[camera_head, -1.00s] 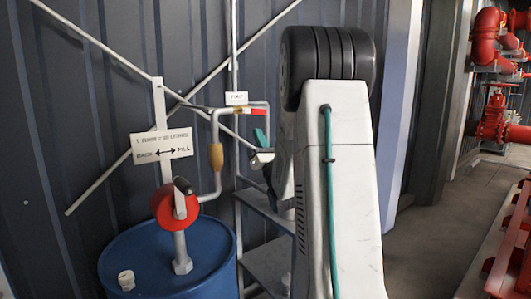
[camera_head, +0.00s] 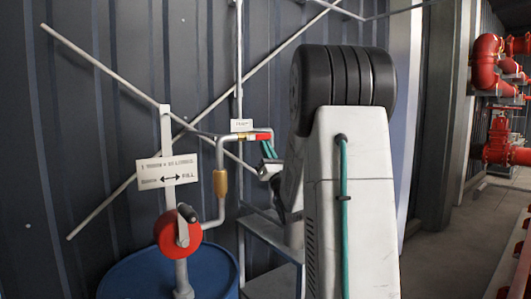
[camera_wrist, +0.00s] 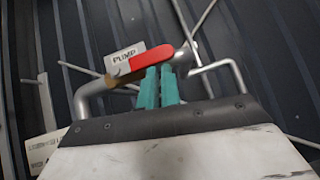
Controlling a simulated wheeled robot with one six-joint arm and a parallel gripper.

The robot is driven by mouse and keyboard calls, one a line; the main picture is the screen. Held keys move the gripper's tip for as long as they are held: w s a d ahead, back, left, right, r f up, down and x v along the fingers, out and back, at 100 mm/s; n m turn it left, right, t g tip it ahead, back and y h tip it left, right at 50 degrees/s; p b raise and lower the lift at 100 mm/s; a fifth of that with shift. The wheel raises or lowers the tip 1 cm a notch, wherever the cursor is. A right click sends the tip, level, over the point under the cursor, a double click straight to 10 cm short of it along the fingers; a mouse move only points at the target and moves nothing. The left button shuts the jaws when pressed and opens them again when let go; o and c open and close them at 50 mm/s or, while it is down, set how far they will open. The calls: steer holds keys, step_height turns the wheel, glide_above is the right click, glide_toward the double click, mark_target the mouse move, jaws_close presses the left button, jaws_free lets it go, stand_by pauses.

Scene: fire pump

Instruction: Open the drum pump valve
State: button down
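The drum pump valve has a red lever handle (camera_head: 262,136) on a pipe beside a white "PUMP" label (camera_head: 241,125). In the wrist view the red handle (camera_wrist: 152,57) lies just beyond my fingertips, with the label (camera_wrist: 124,60) to its left. My gripper (camera_wrist: 160,72) has two teal fingers close together with only a thin gap and nothing clearly between them. The tips overlap the handle's lower edge in the picture; whether they touch it I cannot tell. In the head view my gripper (camera_head: 267,150) is just below the handle, partly hidden by my arm.
A blue drum (camera_head: 125,277) carries a hand pump with a red wheel (camera_head: 172,240) and a "FILL" sign (camera_head: 167,171). A yellow fitting (camera_head: 220,183) sits on the bent pipe. Grey shelving (camera_head: 270,235) stands below my gripper. Red pipework (camera_head: 487,60) is at the far right.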

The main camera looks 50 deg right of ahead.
steer(key=shift+s+r, duration=0.1)
steer(key=shift+r, duration=0.5)
steer(key=s+a+f, duration=0.1)
steer(key=s+f, duration=0.5)
steer(key=f, duration=0.6)
steer(key=shift+s+a+f, duration=0.15)
steer(key=shift+s+a, duration=0.15)
steer(key=shift+s, duration=0.05)
